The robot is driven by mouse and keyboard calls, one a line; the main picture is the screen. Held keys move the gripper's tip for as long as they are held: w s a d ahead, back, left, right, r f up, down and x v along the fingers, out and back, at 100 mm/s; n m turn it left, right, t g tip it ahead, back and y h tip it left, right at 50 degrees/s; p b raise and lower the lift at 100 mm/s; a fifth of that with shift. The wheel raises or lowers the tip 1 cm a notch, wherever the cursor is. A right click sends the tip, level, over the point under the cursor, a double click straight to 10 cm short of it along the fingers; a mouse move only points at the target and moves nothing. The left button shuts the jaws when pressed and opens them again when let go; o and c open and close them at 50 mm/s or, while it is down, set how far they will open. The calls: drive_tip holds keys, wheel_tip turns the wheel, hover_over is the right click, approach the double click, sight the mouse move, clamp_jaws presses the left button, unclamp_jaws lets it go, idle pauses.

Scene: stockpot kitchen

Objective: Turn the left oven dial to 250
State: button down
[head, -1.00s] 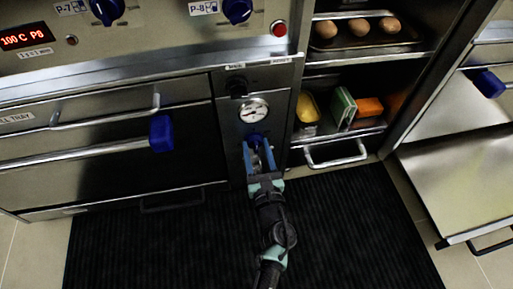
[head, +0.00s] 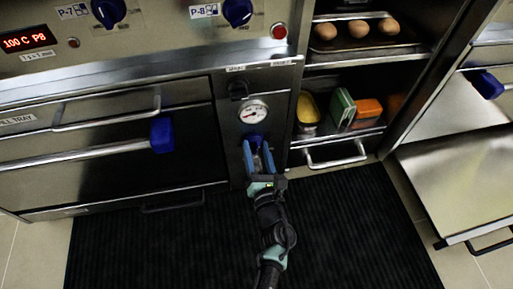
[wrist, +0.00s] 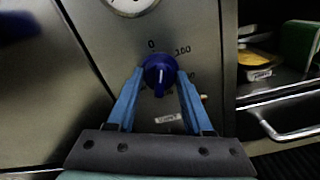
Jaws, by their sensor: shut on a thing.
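The blue oven dial (wrist: 159,71) sits on the steel panel below a round gauge. In the wrist view its white pointer line faces downward. The panel shows 0 above the dial and 100 at the upper right; further marks at the right and below are partly hidden by a finger or blurred. In the head view the dial (head: 254,137) is small under the gauge (head: 253,112). My gripper (wrist: 162,75) has its blue fingers on both sides of the dial and is shut on it. It also shows in the head view (head: 257,147).
A blue-ended handle (head: 162,135) stands out to the left. An open compartment with food boxes and a drawer handle (head: 336,158) is at the right. A dark mat (head: 350,220) covers the floor.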

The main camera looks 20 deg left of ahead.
drive_tip(key=m+p, duration=0.1)
drive_tip(key=m, duration=0.4)
drive_tip(key=shift+m, duration=0.3)
drive_tip(key=m+p, duration=0.2)
drive_tip(key=m, duration=0.3)
drive_tip(key=m+p, duration=0.1)
drive_tip(key=m, duration=0.4)
drive_tip(key=shift+m, duration=0.4)
drive_tip(key=m+p, duration=0.1)
drive_tip(key=m, duration=0.4)
drive_tip(key=shift+m+p, duration=0.3)
drive_tip(key=shift+p, duration=0.1)
drive_tip(key=m+p, duration=0.1)
drive_tip(key=m, duration=0.4)
drive_tip(key=m+p, duration=0.1)
drive_tip(key=m, duration=0.4)
drive_tip(key=shift+m, duration=0.4)
drive_tip(key=m, duration=0.5)
drive_tip(key=m+p, duration=0.1)
drive_tip(key=m, duration=0.4)
drive_tip(key=shift+m, duration=0.4)
